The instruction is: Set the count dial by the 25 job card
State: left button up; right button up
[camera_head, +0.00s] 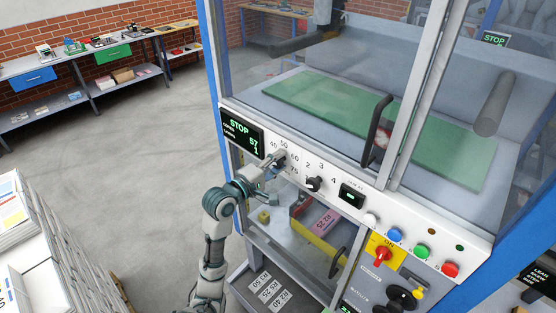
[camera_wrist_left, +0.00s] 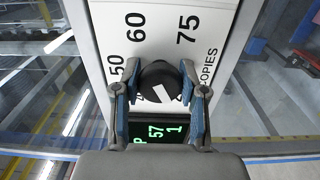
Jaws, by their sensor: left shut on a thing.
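The count dial is a round black knob (camera_wrist_left: 160,78) with a white line on its face, in the wrist view. Printed numbers 50, 60 and 75 and the word COPIES stand around it. My left gripper (camera_head: 274,166) is at this dial on the machine's front panel. In the left wrist view its two blue-padded fingers (camera_wrist_left: 160,98) are closed on the dial from both sides. The display (camera_head: 241,133) reads STOP, 57 and 1 in green. A pink card (camera_head: 325,221) lies behind the lower window; its print is too small to read surely. My right gripper is not in view.
A second black knob (camera_head: 314,184) with 2, 3 and 4 sits right of the dial. Blue, green and red buttons (camera_head: 421,251) and a red-on-yellow switch (camera_head: 382,254) are farther right. Label cards (camera_head: 267,290) lie below. Newspaper stacks (camera_head: 50,250) stand at left; open floor lies between.

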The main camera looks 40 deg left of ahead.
pick_arm(q)
jog(key=shift+a, duration=0.1)
dwell(0.3)
jog(key=o, duration=1.1)
jog(key=shift+o, duration=0.2)
jog(key=shift+w+a+f, duration=0.1)
jog(key=shift+a, duration=0.05)
jog(key=shift+a, duration=0.1)
jog(key=s, duration=0.7)
jog(key=shift+s+a, duration=0.2)
jog(key=shift+a, duration=0.15)
jog(key=shift+f, duration=0.1)
